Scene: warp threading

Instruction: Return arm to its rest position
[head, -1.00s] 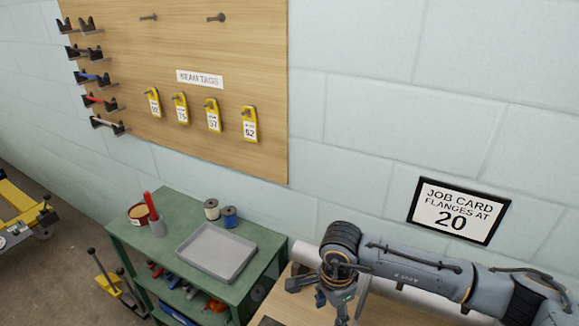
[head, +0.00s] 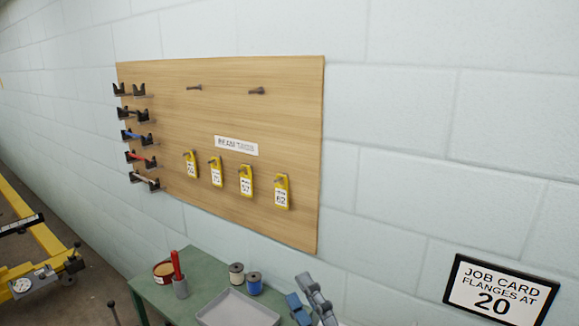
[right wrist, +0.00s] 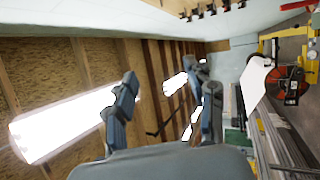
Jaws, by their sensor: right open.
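My right gripper (head: 312,304) shows at the bottom of the head view, just right of the grey tray in the picture, with its blue-grey fingers upward. In the right wrist view its two fingers (right wrist: 165,100) stand wide apart with nothing between them. That view looks past them to a wooden ceiling with bright lamps. The rest of my right arm is below the head view's edge. My left gripper is in neither view.
A pegboard (head: 225,110) with yellow tags (head: 246,181) and side hooks hangs on the block wall. Below it a green table (head: 205,262) bears a grey tray (head: 238,308), spools (head: 254,283) and a red tool (head: 176,265). A job card (head: 499,290) reads 20.

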